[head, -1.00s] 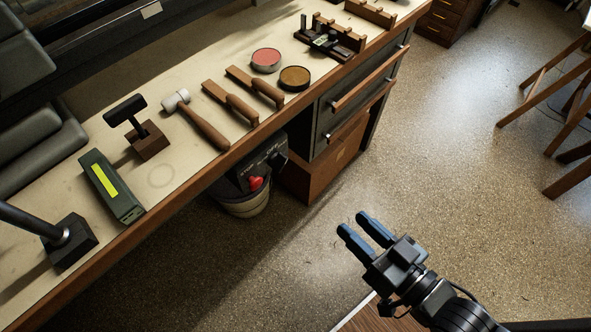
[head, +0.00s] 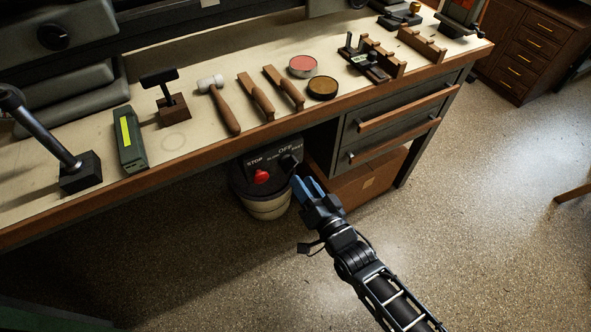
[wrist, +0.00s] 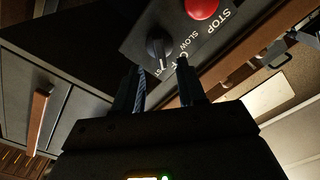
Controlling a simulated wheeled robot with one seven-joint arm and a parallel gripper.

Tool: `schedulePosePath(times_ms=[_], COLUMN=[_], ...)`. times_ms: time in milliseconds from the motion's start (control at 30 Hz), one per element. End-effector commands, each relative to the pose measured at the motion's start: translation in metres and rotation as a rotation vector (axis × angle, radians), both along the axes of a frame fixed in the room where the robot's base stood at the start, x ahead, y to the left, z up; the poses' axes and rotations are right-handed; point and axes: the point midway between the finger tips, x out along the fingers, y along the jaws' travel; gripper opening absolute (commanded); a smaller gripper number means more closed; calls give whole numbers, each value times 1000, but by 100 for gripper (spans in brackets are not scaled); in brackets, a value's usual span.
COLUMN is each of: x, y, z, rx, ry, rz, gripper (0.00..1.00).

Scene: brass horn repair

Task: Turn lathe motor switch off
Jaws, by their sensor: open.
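The lathe motor switch is a black rotary knob (head: 288,163) on a dark panel (head: 270,158) under the bench's front edge. The panel is marked STOP, SLOW, OFF and a partly hidden word. A red button (head: 261,176) sits left of the knob. In the wrist view the knob (wrist: 159,44) has a pale pointer line; which mark it points to I cannot tell for sure. My gripper (head: 302,184), with blue fingers, is open just in front and to the right of the knob. In the wrist view its fingertips (wrist: 161,68) lie close below the knob; contact is not clear.
The workbench (head: 95,204) overhangs the panel. On it lie a mallet (head: 221,103), wooden-handled tools, round tins and a green box (head: 130,138). A drawer unit (head: 395,125) and brown box (head: 365,182) stand right of the panel, a bucket (head: 265,207) below it. Open floor lies in front.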

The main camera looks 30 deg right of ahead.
Motion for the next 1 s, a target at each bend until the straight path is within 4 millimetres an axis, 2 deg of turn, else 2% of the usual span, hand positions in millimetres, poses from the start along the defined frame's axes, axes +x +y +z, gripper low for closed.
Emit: schedulePosePath(times_ms=[100, 300, 500, 733, 1000], x=[21, 45, 55, 55, 55], y=[0, 0, 0, 0, 0], z=[1, 1, 0, 0, 0], rx=[-2, -1, -1, -1, -1], ry=[-2, -1, 1, 0, 0], rz=[-1, -1, -1, 0, 0], gripper=[40, 40, 40, 40, 16])
